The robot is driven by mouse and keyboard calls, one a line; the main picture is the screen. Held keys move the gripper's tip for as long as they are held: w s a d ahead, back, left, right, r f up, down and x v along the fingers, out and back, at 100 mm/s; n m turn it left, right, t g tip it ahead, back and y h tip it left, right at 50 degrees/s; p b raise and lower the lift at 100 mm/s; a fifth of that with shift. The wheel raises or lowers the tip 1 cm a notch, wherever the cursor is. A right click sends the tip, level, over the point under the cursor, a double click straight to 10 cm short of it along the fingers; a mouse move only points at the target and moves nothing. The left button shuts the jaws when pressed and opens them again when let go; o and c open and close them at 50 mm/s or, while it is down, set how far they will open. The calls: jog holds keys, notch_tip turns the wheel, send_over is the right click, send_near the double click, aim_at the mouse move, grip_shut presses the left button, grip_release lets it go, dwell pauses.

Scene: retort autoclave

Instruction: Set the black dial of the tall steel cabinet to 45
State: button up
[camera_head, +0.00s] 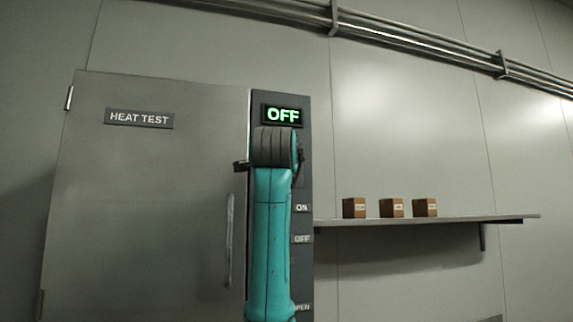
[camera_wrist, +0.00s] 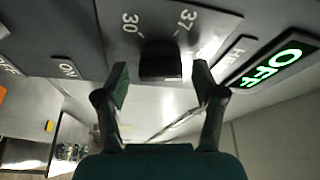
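The tall steel cabinet (camera_head: 160,200) stands at the left in the head view, with a "HEAT TEST" plate on its door. On its dark control panel, a green display (camera_head: 282,114) reads "OFF"; it also shows in the wrist view (camera_wrist: 277,65). The black dial (camera_wrist: 160,63) is in the wrist view, below the printed marks 30 and 37; a mark for 45 is not visible. My gripper (camera_wrist: 159,80) is open, with one finger on each side of the dial; contact cannot be told. In the head view my teal arm hides the dial.
Labels "ON" (camera_head: 302,208) and "OFF" (camera_head: 302,239) sit lower on the panel. A vertical door handle (camera_head: 230,240) is left of my arm. A shelf (camera_head: 430,220) with three small brown boxes (camera_head: 391,208) is at the right. Pipes run along the wall above.

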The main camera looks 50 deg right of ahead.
jog(key=shift+s+a, duration=0.1)
jog(key=v, duration=1.1)
jog(key=shift+s+a, duration=0.2)
jog(key=shift+a, duration=0.1)
jog(key=shift+a, duration=0.1)
